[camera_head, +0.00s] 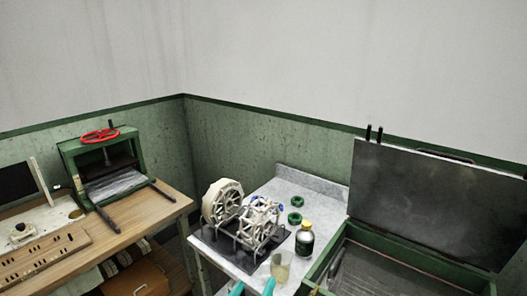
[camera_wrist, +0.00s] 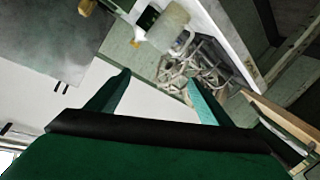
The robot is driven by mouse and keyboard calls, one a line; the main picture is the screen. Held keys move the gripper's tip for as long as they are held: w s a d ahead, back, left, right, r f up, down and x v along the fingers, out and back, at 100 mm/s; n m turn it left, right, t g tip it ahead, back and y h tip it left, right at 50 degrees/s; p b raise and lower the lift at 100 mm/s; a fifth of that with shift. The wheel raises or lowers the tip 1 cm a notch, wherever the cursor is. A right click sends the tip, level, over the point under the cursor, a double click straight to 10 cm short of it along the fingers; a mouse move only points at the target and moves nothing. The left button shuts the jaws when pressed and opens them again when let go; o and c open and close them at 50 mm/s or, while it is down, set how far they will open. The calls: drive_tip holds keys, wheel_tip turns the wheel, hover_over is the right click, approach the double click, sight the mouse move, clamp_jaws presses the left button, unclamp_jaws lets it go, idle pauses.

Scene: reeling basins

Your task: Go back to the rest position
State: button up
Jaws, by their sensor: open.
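My gripper (camera_head: 253,288) shows only as two teal fingertips at the bottom edge of the head view, in front of the grey table (camera_head: 312,188). In the wrist view my gripper (camera_wrist: 158,82) has its two fingers wide apart with nothing held between them. A white reel machine (camera_head: 262,222) on a dark base stands on the table beyond the fingertips. It also shows past the right finger in the wrist view (camera_wrist: 205,62). A clear beaker (camera_head: 281,268) stands close to the right of the fingertips. Most of my arm is out of view.
A dark bottle (camera_head: 304,243) with an orange cap stands beside the beaker. Two green rings (camera_head: 295,202) lie behind it. An open green basin (camera_head: 390,267) with a raised metal lid (camera_head: 430,200) is at the right. A wooden bench (camera_head: 135,220) with a green press (camera_head: 100,160) is at the left.

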drive_tip(key=s+d+f+n+y, duration=0.2)
drive_tip(key=s+f+y, duration=0.1)
drive_tip(key=s+f, duration=0.45)
drive_tip(key=s+d+f+n+y, duration=0.2)
drive_tip(key=s+f+y, duration=0.1)
drive_tip(key=s+f, duration=0.4)
drive_tip(key=s+r+m, duration=0.1)
drive_tip(key=s+m, duration=0.2)
drive_tip(key=s, duration=0.9)
drive_tip(key=s+a+r+m, duration=0.1)
drive_tip(key=s+m, duration=0.1)
drive_tip(key=s, duration=0.9)
drive_tip(key=shift+s+r+m, duration=0.4)
